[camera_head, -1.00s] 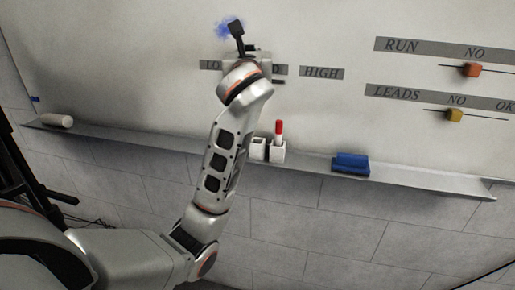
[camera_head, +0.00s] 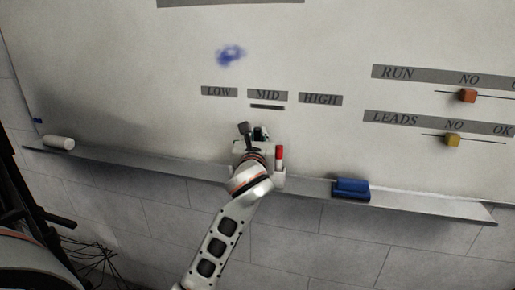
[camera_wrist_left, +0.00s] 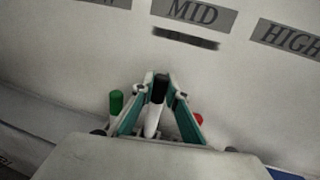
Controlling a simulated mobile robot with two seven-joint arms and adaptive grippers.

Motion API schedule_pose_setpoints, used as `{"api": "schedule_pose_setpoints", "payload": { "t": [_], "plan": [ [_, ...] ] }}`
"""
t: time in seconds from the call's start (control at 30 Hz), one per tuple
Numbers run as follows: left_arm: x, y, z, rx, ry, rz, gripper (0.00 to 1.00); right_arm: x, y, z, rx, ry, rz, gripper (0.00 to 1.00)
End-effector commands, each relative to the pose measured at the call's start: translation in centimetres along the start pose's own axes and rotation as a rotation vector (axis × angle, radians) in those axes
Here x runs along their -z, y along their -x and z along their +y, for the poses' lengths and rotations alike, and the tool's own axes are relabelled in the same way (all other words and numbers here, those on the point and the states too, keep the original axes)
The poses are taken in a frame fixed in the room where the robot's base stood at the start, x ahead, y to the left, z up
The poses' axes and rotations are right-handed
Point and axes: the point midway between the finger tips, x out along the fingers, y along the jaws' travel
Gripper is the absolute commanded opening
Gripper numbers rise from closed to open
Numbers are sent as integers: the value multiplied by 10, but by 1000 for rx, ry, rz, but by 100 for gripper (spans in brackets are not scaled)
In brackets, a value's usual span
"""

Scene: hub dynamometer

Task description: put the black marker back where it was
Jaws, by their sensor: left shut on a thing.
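The black marker (camera_wrist_left: 160,90) is upright between the fingers of my left gripper (camera_wrist_left: 160,80), black cap up and white body below. In the head view my left gripper (camera_head: 260,133) is low in front of the whiteboard, just above the tray, shut on the marker. A red marker (camera_head: 279,155) stands in a white holder (camera_head: 279,178) right of it, and its red top (camera_wrist_left: 198,118) peeks past the finger. A green marker (camera_wrist_left: 116,102) stands left of the gripper in the wrist view. The marker's lower end is hidden by my gripper. My right gripper is out of view.
The tray (camera_head: 420,200) runs along the board's lower edge, with a blue eraser (camera_head: 350,188) on the right and a white cylinder (camera_head: 59,142) on the left. A black stroke (camera_head: 267,106) lies under the MID label (camera_head: 267,95). A blue smudge (camera_head: 230,55) is above LOW.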

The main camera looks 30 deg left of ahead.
Motion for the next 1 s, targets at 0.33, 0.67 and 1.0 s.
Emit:
{"api": "schedule_pose_setpoints", "payload": {
  "t": [0.33,0.67,1.0],
  "plan": [
    [41,1,0,-1,-1,3,0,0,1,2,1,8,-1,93],
    [45,1,0,0,1,0,0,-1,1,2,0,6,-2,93],
    [48,1,0,0,0,1,30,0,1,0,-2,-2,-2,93]
  ]
}}
